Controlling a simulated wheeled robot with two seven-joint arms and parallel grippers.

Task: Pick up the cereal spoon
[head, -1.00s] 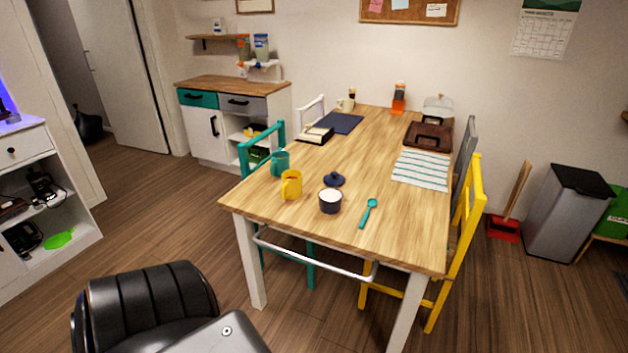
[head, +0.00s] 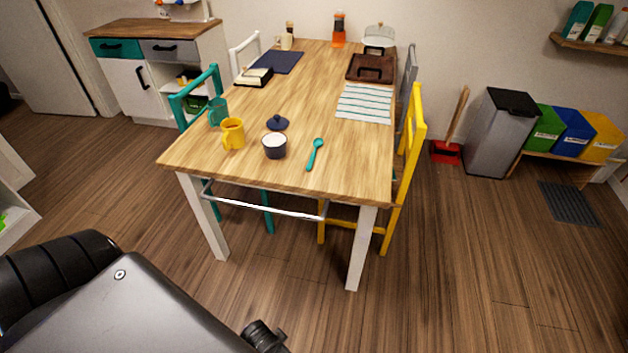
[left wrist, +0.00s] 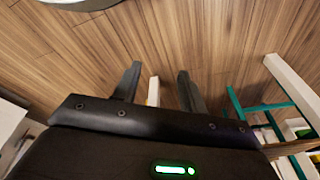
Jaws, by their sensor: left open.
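A teal spoon (head: 315,153) lies on the wooden dining table (head: 222,165) near its front edge, to the right of a dark bowl or pot with white contents (head: 274,147). In the left wrist view my left gripper (left wrist: 158,82) is open and empty, its two dark fingers apart above the wooden floor. It is away from the spoon, which does not show in that view. My right gripper is not in view.
A yellow chair (head: 413,140) and a teal chair (head: 180,105) flank the table. A metal bar (head: 262,208) runs along its front.

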